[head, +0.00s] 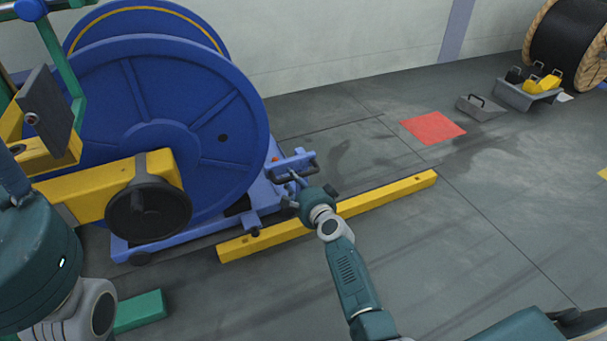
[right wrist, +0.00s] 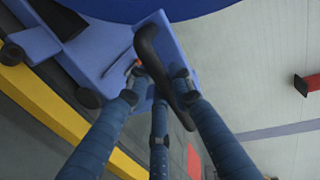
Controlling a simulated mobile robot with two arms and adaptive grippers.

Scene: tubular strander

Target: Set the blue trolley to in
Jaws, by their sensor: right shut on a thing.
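The blue trolley (head: 190,235) stands low on the floor under a large blue reel (head: 165,115) in the head view. Its black handle (head: 293,172) sits on a blue bracket at its right end. My right gripper (head: 297,182) is at this handle. In the right wrist view, the gripper's fingers (right wrist: 159,88) are closed around the dark handle bar (right wrist: 150,55), with the blue bracket (right wrist: 163,35) behind it. My left arm shows at the lower left of the head view, but its gripper is out of view.
A yellow floor rail (head: 390,193) runs beside the trolley, under my right arm. A red floor patch (head: 433,127) lies beyond it. A yellow arm with a black disc (head: 148,210) stands before the reel. A grey ramp (head: 482,107) and a cable drum (head: 570,40) are far right.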

